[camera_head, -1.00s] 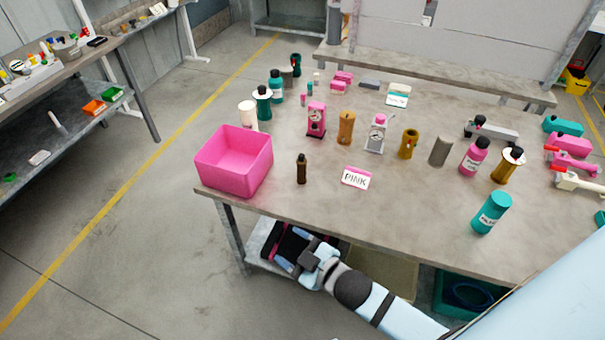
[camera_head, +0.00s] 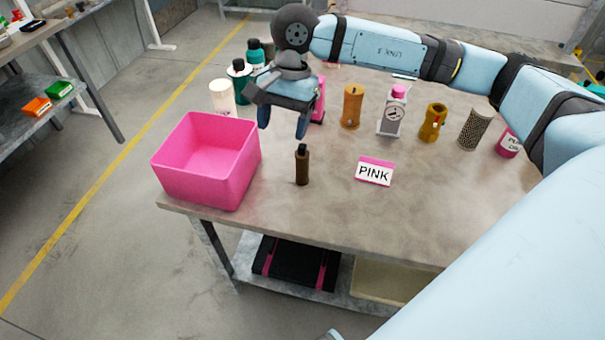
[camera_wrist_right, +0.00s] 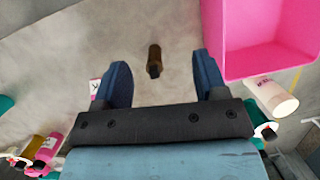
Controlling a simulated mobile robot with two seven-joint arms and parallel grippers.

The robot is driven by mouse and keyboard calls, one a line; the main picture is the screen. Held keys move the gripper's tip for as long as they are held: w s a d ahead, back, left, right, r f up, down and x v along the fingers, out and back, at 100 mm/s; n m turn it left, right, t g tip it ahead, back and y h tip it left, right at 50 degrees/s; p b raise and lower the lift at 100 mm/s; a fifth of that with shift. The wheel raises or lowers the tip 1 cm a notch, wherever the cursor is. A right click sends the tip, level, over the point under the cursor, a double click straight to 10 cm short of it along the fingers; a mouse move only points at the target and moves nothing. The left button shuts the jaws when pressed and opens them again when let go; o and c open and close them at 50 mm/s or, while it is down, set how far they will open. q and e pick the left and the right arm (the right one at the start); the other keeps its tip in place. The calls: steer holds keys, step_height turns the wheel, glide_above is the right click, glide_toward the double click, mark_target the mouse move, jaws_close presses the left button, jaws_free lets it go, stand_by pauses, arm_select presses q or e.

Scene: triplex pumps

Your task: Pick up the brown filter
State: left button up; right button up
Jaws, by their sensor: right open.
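The brown filter (camera_head: 302,168) is a small dark brown cylinder with a black top. It stands upright on the grey table, right of the pink bin, in the head view. My right gripper (camera_head: 283,122) is open and empty, with its fingers pointing down, above the table and apart from the filter. In the right wrist view the filter (camera_wrist_right: 154,58) shows between the two spread blue fingers (camera_wrist_right: 161,75), farther off than their tips. My left gripper is not in view.
The pink bin (camera_head: 205,165) stands at the table's left corner. A PINK sign (camera_head: 374,171) stands right of the filter. Behind are an orange-brown cylinder (camera_head: 351,107), a white gauge piece (camera_head: 393,113), a mustard part (camera_head: 432,122) and a white cylinder (camera_head: 222,98). The table between filter and sign is clear.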

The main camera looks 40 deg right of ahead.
mark_target(302, 146)
steer(key=w+d+r+t+h, duration=0.1)
steer(key=w+d+h, duration=0.15)
steer(key=d, duration=0.35)
steer(key=shift+n+h, duration=0.25)
steer(key=shift+n, duration=0.05)
steer(key=f, duration=0.2)
steer(key=f+b, duration=0.1)
steer(key=f, duration=0.4)
steer(key=shift+s+d, duration=0.1)
steer(key=shift+s, duration=0.25)
steer(key=shift+a+f+b, duration=0.15)
steer(key=shift+a+f, duration=0.05)
steer(key=shift+f, duration=1.4)
steer(key=shift+a+f+b, duration=0.15)
steer(key=shift+a+f, duration=0.05)
steer(key=shift+f, duration=1.35)
steer(key=shift+s, duration=0.1)
steer(key=c, duration=1)
